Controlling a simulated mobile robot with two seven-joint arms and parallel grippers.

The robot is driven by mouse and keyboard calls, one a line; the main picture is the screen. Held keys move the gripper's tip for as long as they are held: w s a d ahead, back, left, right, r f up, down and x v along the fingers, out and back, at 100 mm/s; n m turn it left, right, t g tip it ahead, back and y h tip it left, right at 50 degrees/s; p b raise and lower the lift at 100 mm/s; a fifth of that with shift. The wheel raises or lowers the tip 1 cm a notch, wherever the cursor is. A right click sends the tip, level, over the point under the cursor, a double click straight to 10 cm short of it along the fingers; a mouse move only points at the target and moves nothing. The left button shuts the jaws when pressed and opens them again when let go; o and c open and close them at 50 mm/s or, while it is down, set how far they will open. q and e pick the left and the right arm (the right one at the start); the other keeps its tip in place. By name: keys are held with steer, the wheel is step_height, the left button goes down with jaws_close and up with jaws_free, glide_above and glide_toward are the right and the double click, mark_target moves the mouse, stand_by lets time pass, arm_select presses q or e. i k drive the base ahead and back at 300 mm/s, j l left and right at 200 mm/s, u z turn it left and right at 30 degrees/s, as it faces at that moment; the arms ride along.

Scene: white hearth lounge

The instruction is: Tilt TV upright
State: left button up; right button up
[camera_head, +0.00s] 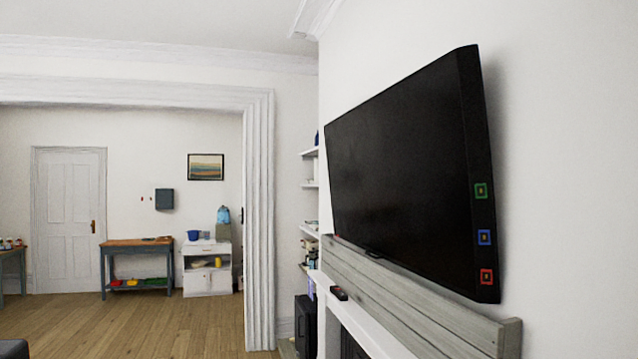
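A large black TV (400,165) is on the white wall at the right, seen at a steep angle from its near side. It is tilted: its top edge stands further out from the wall than its bottom edge. Its near side panel carries three square markers: green (481,190), blue (484,237) and red (486,276). The mount behind it is hidden. Neither of my grippers is in view.
A grey wooden ledge (420,305) and white mantel (360,318) run below the TV; a small dark object (338,293) lies on the mantel. Wall shelves (309,184) stand beyond. Wooden floor (170,325) is open at left, toward a workbench (137,243) and white cabinet (207,267).

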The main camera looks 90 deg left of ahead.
mark_target(409, 173)
steer(key=u, duration=2.7)
steer(key=i+j+z, duration=0.15)
steer(key=z, duration=0.3)
steer(key=i+j+z, duration=0.1)
steer(key=z, duration=0.35)
steer(key=i+j+z, duration=0.1)
steer(key=j+z, duration=0.2)
steer(key=z, duration=0.15)
steer(key=i+j+z, duration=0.1)
steer(key=j+z, duration=0.15)
steer(key=j, duration=0.25)
steer(key=j+z, duration=0.25)
steer(key=j, duration=0.25)
steer(key=j+z, duration=0.15)
steer(key=j, duration=0.95)
